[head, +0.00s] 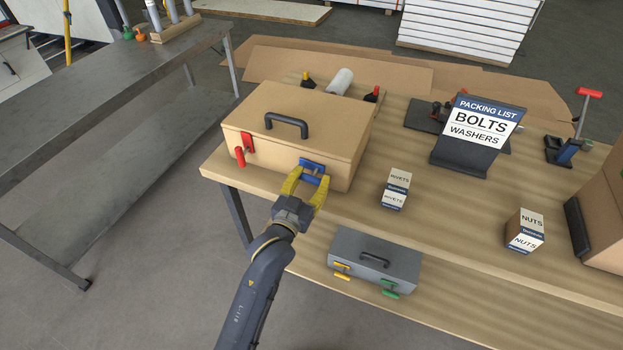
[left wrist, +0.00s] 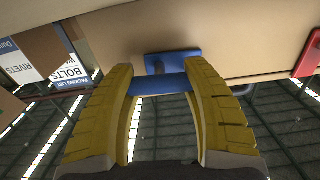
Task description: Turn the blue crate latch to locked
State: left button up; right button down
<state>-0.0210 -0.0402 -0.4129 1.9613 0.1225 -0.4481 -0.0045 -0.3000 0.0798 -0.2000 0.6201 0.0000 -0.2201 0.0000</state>
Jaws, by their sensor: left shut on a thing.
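The tan crate (head: 312,115) stands on the wooden table, lid closed, with a black handle on top. The blue latch (head: 313,166) is on the right part of its front face. My left gripper (head: 305,184) has its yellow fingers shut on the blue latch. In the left wrist view the latch's bar (left wrist: 160,85) lies crosswise between the fingers, below its blue plate (left wrist: 174,61). A red latch (head: 246,145) is on the left part of the crate's front; its red handle points down. My right gripper is not in view.
Small rivets (head: 396,188) and nuts (head: 525,231) boxes stand to the right. A packing list sign (head: 478,135) stands farther back. A grey metal bench (head: 120,80) is at left.

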pick_arm(q)
jog(key=m, duration=0.8)
jog(key=shift+m, duration=0.4)
jog(key=m, duration=0.4)
jog(key=shift+m, duration=2.4)
jog(key=o, duration=1.5)
jog(key=shift+v, duration=6)
